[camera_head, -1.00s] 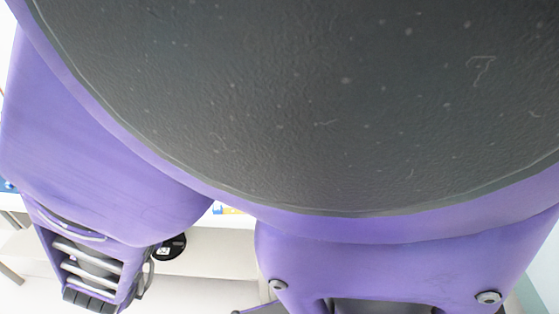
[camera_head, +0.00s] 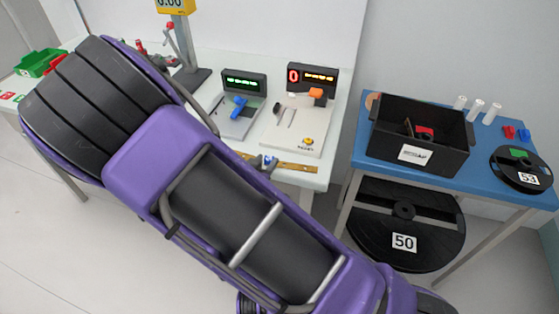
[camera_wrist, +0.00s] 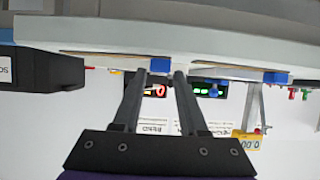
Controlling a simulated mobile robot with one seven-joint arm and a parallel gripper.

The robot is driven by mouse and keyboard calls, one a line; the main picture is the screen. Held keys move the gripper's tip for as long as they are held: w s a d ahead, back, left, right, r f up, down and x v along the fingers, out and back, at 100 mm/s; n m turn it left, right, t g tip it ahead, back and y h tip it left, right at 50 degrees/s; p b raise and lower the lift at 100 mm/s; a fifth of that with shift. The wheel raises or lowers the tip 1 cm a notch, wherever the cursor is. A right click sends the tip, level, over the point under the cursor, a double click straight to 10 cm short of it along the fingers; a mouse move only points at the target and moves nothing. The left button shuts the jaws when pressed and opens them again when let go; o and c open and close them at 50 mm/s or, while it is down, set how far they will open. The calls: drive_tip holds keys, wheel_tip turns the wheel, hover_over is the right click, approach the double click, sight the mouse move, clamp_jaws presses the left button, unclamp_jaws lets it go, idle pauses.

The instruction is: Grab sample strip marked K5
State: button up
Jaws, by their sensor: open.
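I cannot make out a sample strip marked K5 in either view. My gripper (camera_wrist: 160,82) shows in the wrist view, its two dark fingers apart with nothing between them. The wrist picture looks upside down. The fingertips appear near the white table's front edge (camera_wrist: 215,52), by a blue block (camera_wrist: 161,65); whether they touch it I cannot tell. In the head view my arm covers much of the left and middle, and my gripper is not visible there. The white table (camera_head: 325,150) carries a brown graduated rail (camera_head: 298,168) with a blue slider (camera_head: 268,163) along its front.
Two display stations stand on the white table, with a blue handle (camera_head: 239,105) and an orange knob (camera_head: 315,93). A blue table (camera_head: 470,183) at right holds a black bin (camera_head: 420,165), white cylinders and reel 53 (camera_head: 520,166). Reel 50 (camera_head: 405,225) sits below. A green tray (camera_head: 40,62) is far left.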

drive_tip(key=shift+x, duration=1.15)
clamp_jaws()
drive_tip(key=shift+r, duration=0.1)
